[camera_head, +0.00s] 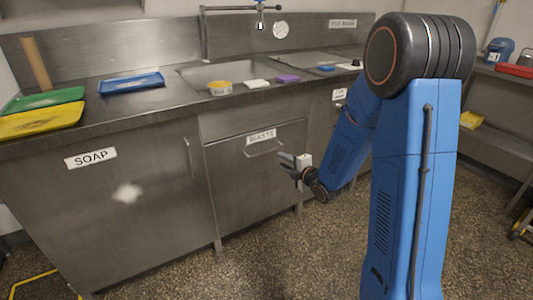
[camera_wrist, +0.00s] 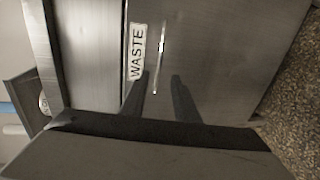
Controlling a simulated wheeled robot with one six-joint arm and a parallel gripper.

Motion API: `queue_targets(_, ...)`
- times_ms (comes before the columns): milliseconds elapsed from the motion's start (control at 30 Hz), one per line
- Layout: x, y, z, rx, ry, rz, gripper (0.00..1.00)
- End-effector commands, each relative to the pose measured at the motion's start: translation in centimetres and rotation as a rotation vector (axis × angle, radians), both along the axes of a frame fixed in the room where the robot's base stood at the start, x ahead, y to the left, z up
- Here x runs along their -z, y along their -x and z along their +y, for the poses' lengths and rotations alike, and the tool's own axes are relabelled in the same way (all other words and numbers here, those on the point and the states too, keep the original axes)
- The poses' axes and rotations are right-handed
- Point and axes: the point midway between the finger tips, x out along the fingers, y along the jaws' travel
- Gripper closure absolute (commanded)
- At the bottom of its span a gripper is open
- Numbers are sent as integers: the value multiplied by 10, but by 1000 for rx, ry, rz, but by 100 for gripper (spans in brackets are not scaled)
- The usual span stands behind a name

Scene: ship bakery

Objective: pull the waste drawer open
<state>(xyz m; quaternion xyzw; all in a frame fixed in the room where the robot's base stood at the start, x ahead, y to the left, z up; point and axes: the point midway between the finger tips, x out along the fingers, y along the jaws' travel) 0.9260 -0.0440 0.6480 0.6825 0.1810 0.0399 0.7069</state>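The waste drawer (camera_head: 245,190) is a tall steel front under the counter, and it looks shut. Its WASTE label (camera_head: 261,136) sits above a thin bar handle (camera_head: 262,150). My gripper (camera_head: 285,160) is in front of the drawer, near the handle's right end. In the wrist view, the drawer front (camera_wrist: 215,55) appears turned on its side, with the handle (camera_wrist: 161,45) running between the two fingers. My gripper (camera_wrist: 161,75) is open there, fingers apart on either side of the handle's line. I cannot tell whether they touch the handle.
A SOAP cabinet (camera_head: 120,215) stands left of the drawer. The speckled floor (camera_head: 270,255) before the drawer is clear.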

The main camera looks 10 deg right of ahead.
Motion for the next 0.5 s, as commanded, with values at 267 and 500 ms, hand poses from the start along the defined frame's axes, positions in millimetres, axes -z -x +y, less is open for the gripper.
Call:
queue_targets(267,11,-47,16,-1,-1,0,72)
queue_targets(500,19,-86,28,0,-1,0,72)
